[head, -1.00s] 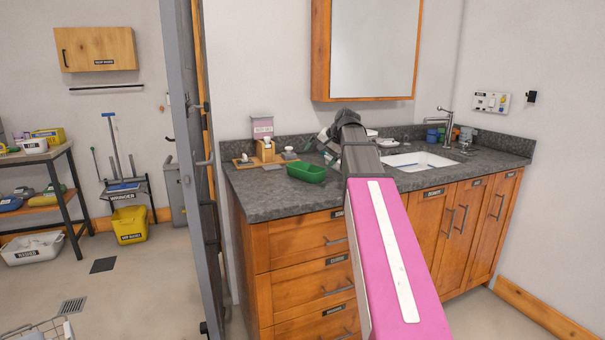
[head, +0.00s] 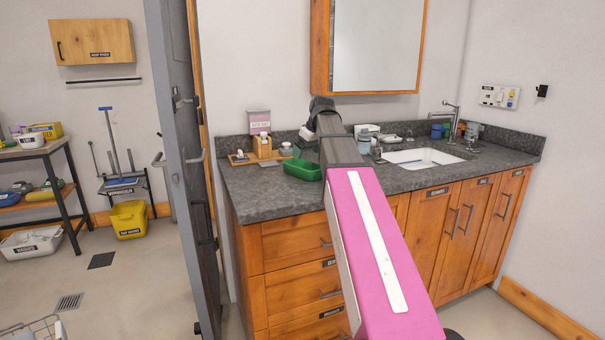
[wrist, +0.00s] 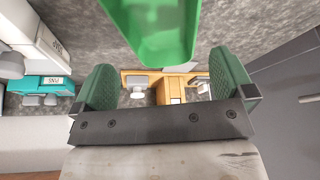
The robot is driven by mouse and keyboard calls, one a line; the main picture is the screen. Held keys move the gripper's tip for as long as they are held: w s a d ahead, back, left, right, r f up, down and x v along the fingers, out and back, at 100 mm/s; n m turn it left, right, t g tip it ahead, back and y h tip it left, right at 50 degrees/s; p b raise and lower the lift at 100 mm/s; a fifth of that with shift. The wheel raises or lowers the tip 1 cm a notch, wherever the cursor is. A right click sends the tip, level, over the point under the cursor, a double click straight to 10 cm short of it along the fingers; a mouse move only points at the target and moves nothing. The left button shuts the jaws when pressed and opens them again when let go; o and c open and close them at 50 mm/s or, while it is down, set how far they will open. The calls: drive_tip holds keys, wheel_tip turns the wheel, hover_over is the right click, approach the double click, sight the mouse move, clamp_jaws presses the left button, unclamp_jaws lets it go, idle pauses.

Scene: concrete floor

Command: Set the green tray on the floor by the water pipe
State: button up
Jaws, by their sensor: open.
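The green tray (head: 302,169) sits on the dark stone counter, left of the sink; my arm passes close by its right side in the head view. In the wrist view the tray (wrist: 150,30) shows at the top middle, cut off by the frame edge. My gripper (wrist: 165,82) has its two green-padded fingers spread wide, with nothing held between them. The tray lies beyond the fingertips in that view, apart from them. In the head view the gripper is mostly hidden behind my arm. I cannot make out a water pipe.
A wooden organiser (head: 262,150) with bottles stands behind the tray on the counter (head: 270,200). The sink (head: 425,158) and tap are to the right. A grey door (head: 180,140) stands at the left. Beyond it are a yellow bucket (head: 128,219), a shelf and open floor (head: 130,285).

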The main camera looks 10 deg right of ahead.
sight(303, 165)
drive_tip(key=shift+x, duration=3.5)
drive_tip(key=shift+s, duration=0.1)
drive_tip(key=c, duration=0.7)
drive_tip(key=shift+c, duration=0.2)
